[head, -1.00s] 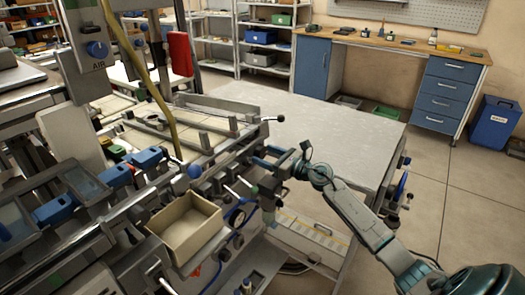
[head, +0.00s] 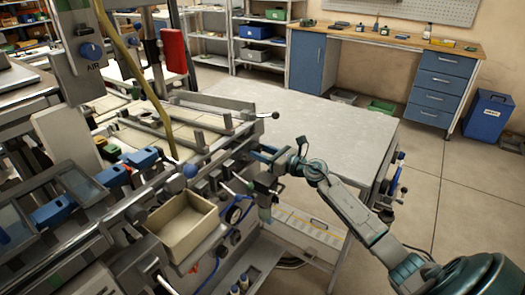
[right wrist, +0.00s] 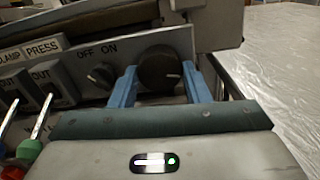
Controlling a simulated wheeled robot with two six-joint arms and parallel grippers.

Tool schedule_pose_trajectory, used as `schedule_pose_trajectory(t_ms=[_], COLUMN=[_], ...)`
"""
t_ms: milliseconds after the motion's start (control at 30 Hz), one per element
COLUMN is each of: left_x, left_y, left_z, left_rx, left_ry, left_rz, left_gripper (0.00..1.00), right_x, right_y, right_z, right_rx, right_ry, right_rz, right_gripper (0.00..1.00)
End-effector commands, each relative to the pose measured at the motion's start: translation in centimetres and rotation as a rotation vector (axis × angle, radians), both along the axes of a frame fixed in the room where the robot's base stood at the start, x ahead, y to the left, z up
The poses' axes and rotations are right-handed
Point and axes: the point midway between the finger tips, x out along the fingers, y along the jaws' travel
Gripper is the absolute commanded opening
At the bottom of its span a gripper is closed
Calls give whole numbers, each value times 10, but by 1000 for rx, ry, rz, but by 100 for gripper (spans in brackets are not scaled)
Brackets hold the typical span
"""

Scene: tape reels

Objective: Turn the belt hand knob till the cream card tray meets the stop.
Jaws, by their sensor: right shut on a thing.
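The hand knob (right wrist: 158,68) is a round black knob with a white mark, on a grey panel in the right wrist view. My right gripper (right wrist: 162,86) has a blue finger on each side of it and is shut on it. In the head view this gripper (head: 264,154) is at the machine's right side, and the knob is hidden there. An open cream box-like tray (head: 205,232) sits at the machine's front; I cannot tell whether it touches a stop. No stop can be made out clearly. My left gripper is not in view.
A small OFF/ON switch (right wrist: 100,75) sits left of the knob, with toggle levers (right wrist: 40,116) further left. A bare grey table (head: 310,125) stands behind my right gripper. A blue-ended lever (head: 190,171) rises near the tray.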

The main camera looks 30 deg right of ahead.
Motion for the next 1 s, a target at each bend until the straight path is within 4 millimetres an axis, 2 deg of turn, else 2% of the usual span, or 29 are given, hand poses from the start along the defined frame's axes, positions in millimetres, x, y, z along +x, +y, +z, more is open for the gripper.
schedule_pose_trajectory(t_ms=[300,600,633,1000], left_x=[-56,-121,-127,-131], left_y=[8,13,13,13], left_z=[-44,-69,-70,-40], left_rx=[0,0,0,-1], left_ry=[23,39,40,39], left_rz=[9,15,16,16], left_gripper=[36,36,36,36], right_x=[0,0,0,0], right_y=[1,1,1,1], right_z=[4,4,4,5], right_rx=[246,474,496,783], right_ry=[104,196,206,324], right_rz=[-1,-1,-1,-1], right_gripper=[20,20,20,20])
